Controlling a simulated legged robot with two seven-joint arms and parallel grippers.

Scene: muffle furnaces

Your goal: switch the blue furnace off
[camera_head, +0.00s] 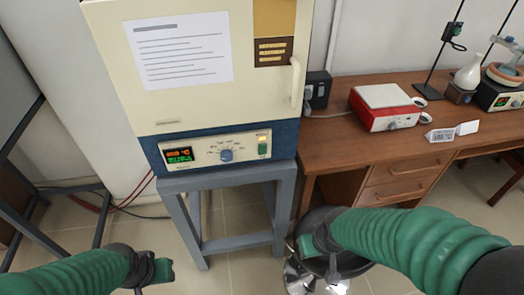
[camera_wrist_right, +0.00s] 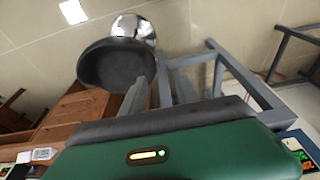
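The blue furnace stands in the head view with a cream door and a blue control panel (camera_head: 240,143) at its base. Its display (camera_head: 178,155) glows with orange and green digits. A blue-grey knob (camera_head: 226,155) sits mid-panel. A green switch (camera_head: 263,149) is at the panel's right, below a lit amber lamp (camera_head: 263,136). My right gripper (camera_head: 333,272) is below and right of the panel, apart from it; its fingers look spread and empty in the wrist view (camera_wrist_right: 160,90). My left gripper (camera_head: 153,276) is low, below the furnace; its finger gap is unclear.
The furnace rests on a grey-blue metal stand (camera_head: 228,244). A wooden desk (camera_head: 335,130) at the right carries a red hotplate (camera_head: 384,106) and other lab items. A round black stool (camera_wrist_right: 116,64) stands under my right gripper. Cables lie on the floor at left.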

